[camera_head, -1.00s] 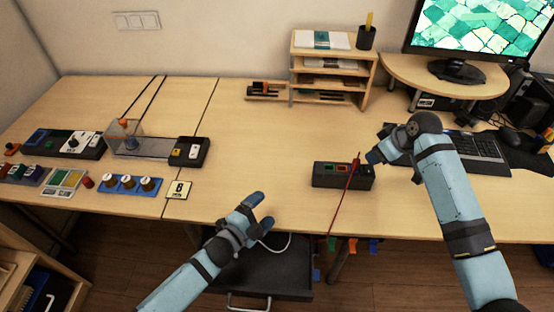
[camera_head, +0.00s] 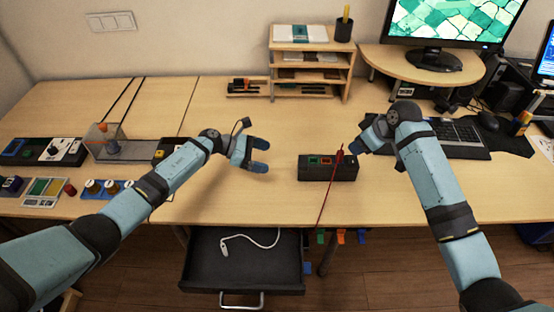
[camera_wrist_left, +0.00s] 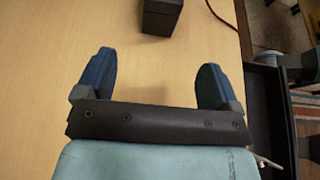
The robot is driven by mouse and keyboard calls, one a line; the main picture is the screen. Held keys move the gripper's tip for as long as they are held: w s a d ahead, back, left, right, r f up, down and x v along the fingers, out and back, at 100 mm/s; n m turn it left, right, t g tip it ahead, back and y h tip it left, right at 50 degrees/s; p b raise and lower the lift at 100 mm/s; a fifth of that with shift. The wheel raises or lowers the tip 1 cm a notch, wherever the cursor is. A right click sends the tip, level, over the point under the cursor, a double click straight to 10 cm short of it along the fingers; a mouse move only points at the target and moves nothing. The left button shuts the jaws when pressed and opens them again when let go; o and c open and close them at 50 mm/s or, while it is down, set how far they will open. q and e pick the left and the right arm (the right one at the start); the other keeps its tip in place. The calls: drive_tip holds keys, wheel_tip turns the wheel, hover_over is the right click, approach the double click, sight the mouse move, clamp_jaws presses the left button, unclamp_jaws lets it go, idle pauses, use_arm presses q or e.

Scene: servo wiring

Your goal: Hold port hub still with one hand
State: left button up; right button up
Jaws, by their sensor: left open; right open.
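The port hub is a black box (camera_head: 328,172) on the desk near its front edge, with green and red ports on top. A red cable (camera_head: 323,210) runs from its top and hangs over the desk edge. My left gripper (camera_head: 264,156) is open and empty, to the left of the hub and apart from it. In the left wrist view the hub's near end (camera_wrist_left: 162,16) shows ahead of the open fingers (camera_wrist_left: 155,78). My right gripper (camera_head: 364,144) is just right of the hub, by the cable's upper end; whether it touches is unclear.
An open black drawer (camera_head: 200,272) with a white cable (camera_head: 262,242) is below the desk edge. A wooden shelf (camera_head: 312,75) stands at the back, a keyboard (camera_head: 458,138) at the right. Colored clips (camera_head: 341,237) hang under the edge.

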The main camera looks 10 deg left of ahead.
sight(301, 167)
use_arm(q)
drive_tip(key=x, duration=1.3)
drive_tip(key=shift+d, duration=0.25)
